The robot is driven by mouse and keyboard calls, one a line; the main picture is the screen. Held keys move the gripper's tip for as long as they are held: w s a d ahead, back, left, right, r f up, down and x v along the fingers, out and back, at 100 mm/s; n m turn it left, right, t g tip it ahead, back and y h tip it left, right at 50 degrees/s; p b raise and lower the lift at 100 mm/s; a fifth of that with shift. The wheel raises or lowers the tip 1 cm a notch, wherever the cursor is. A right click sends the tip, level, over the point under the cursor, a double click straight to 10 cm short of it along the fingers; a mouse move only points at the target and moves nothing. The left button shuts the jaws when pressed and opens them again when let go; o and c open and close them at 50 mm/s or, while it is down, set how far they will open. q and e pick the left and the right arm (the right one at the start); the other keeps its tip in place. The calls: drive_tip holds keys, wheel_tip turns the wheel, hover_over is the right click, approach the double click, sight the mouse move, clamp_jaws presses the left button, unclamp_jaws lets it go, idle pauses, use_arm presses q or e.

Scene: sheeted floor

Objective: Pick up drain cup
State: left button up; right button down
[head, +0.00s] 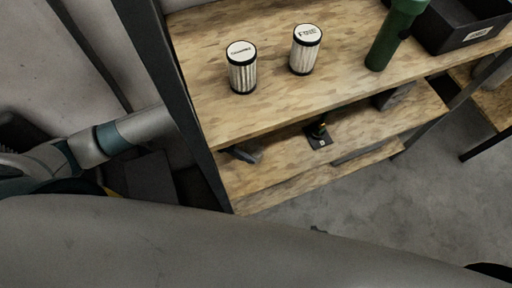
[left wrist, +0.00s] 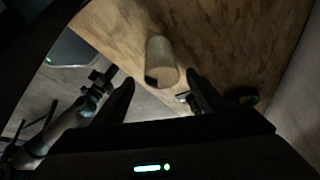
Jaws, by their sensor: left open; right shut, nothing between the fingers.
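A pale cylindrical cup (left wrist: 160,52) with a dark patch at its near end shows on a wooden board in the left wrist view. It is the likeliest drain cup, but I cannot read any label on it. My left gripper (left wrist: 160,82) is open, with one dark finger on each side of the cup's near end. I cannot tell whether the fingers touch it. In the head view my left arm comes in at the left behind the shelf upright, and its gripper is not clearly visible. I cannot make out my right gripper.
The head view shows a wooden shelf unit (head: 215,112) with two labelled filter cartridges (head: 242,72) (head: 305,52), a green cylinder (head: 388,42) and a black bin (head: 465,30) on top. A small dark fitting (head: 318,137) stands on a lower board.

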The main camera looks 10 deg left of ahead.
sight(254, 148)
use_arm(q)
drive_tip(key=shift+s+r, duration=0.1)
drive_tip(key=shift+d, duration=0.1)
drive_tip(key=shift+x, duration=1.15)
use_arm(e)
drive_tip(key=shift+r, duration=0.1)
use_arm(q)
drive_tip(key=shift+d+f, duration=0.3)
drive_tip(key=shift+f, duration=0.35)
drive_tip(key=shift+w+p+x, duration=0.15)
drive_tip(key=shift+p+x, duration=0.05)
drive_tip(key=shift+x, duration=0.75)
drive_tip(key=shift+w+p+x, duration=0.2)
drive_tip(key=shift+x, duration=0.75)
drive_tip(key=shift+a, duration=0.1)
use_arm(e)
drive_tip(key=shift+w+a+r+t, duration=0.15)
drive_tip(key=shift+a+r+t, duration=0.1)
drive_tip(key=shift+a+t, duration=0.1)
